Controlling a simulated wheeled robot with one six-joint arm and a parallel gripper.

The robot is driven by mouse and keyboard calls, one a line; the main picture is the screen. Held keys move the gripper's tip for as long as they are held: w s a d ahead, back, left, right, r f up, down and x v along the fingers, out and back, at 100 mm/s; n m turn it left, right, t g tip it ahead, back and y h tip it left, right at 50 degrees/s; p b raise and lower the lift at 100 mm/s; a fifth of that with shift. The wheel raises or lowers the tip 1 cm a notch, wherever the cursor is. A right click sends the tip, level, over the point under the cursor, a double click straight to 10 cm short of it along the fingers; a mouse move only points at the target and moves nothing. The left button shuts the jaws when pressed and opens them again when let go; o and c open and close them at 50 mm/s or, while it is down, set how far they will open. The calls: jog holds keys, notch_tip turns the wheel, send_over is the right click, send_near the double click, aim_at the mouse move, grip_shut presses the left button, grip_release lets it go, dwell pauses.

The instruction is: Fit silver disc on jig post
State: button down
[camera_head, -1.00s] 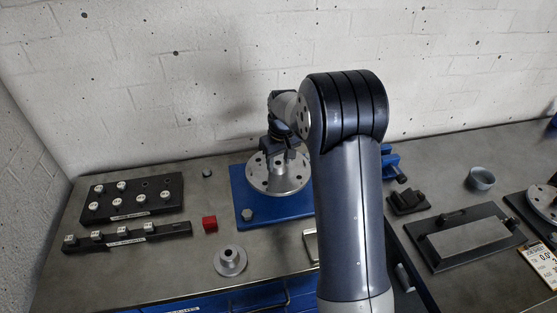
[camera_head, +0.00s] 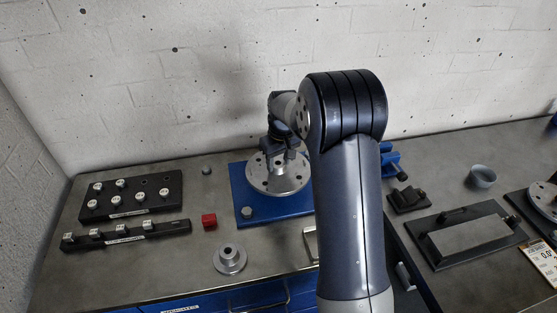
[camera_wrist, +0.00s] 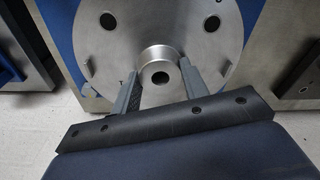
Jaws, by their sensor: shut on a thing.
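The silver disc (camera_head: 262,184) is flat and round, with holes around it and a raised hub. It is over the blue jig plate (camera_head: 245,189) at the middle back of the bench. My gripper (camera_head: 279,153) is above it, shut on its hub, and the wrist view (camera_wrist: 160,72) shows one finger on each side of the hub. The silver disc fills the top of the wrist view (camera_wrist: 112,50). The jig post is hidden under the disc, and I cannot tell whether it is inside the bore. My arm hides the plate's right side.
A black rack with several pegs (camera_head: 132,211) and a black bar (camera_head: 125,236) stand at left. A red cube (camera_head: 209,221) and a silver flanged piece (camera_head: 229,260) lie in front. A black fixture (camera_head: 470,236) and a grey cup (camera_head: 482,176) stand at right.

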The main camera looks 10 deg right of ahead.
jog(key=shift+w+f+b, duration=0.1)
jog(key=shift+f+b, duration=0.75)
jog(key=shift+f, duration=0.35)
jog(key=c, duration=0.7)
grip_release()
jog(key=shift+f, duration=0.15)
jog(key=shift+c, duration=0.9)
jog(key=shift+r+p, duration=2.15)
jog(key=shift+r, duration=1)
